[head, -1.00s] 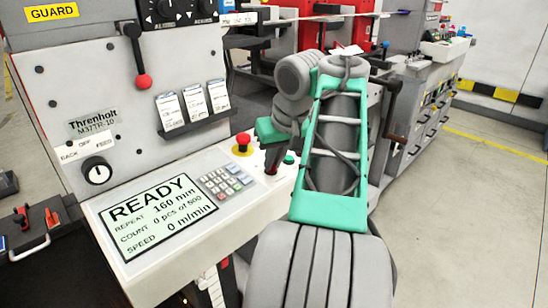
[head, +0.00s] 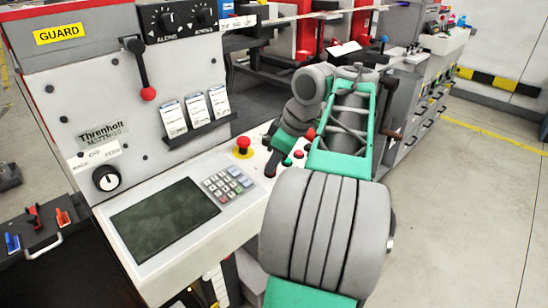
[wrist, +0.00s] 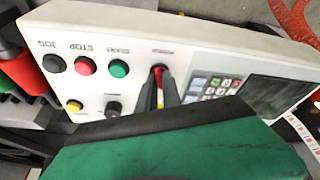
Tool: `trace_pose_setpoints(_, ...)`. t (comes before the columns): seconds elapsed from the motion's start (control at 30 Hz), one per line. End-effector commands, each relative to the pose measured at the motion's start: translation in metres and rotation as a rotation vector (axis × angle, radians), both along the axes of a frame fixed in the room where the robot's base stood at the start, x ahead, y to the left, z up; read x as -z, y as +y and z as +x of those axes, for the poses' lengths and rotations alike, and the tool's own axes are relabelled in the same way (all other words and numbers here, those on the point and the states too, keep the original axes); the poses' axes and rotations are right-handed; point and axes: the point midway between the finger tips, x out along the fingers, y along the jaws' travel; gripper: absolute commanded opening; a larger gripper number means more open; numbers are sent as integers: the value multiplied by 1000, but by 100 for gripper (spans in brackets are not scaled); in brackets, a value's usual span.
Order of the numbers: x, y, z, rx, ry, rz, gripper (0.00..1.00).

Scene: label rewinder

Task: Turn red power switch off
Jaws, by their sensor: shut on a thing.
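In the wrist view the red power switch (wrist: 158,74) is a small red piece on the pale control panel (wrist: 205,38). It sits beside a dark finger, and the fingers hide much of it. My gripper (wrist: 164,82) is shut on the switch at the panel. In the head view my gripper (head: 271,168) reaches down to the panel, right of the emergency stop, and the switch is hidden there. The display (head: 165,220) is dark; its dark screen also shows in the wrist view (wrist: 262,90).
A red mushroom button (head: 243,144) on a yellow base stands left of my gripper. The keypad (head: 228,185) is in front. Green (wrist: 119,69), red (wrist: 85,66) and black (wrist: 54,64) buttons line the panel. A red-knobbed lever (head: 148,93) hangs on the upright face.

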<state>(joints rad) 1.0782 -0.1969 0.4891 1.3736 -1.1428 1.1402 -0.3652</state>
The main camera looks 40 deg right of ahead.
Motion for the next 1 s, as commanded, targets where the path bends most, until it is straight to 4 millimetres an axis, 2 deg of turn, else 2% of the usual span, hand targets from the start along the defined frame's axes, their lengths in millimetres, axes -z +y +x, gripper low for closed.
trace_pose_setpoints(0.23,0,0,0,-65,1,-10,0)
trace_pose_setpoints(0.67,0,0,0,-77,1,-12,0)
trace_pose_setpoints(0.7,0,0,0,-77,1,-12,10)
trace_pose_setpoints(0.93,0,0,0,-76,0,-11,29)
trace_pose_setpoints(1.0,0,0,0,-75,0,-12,31)
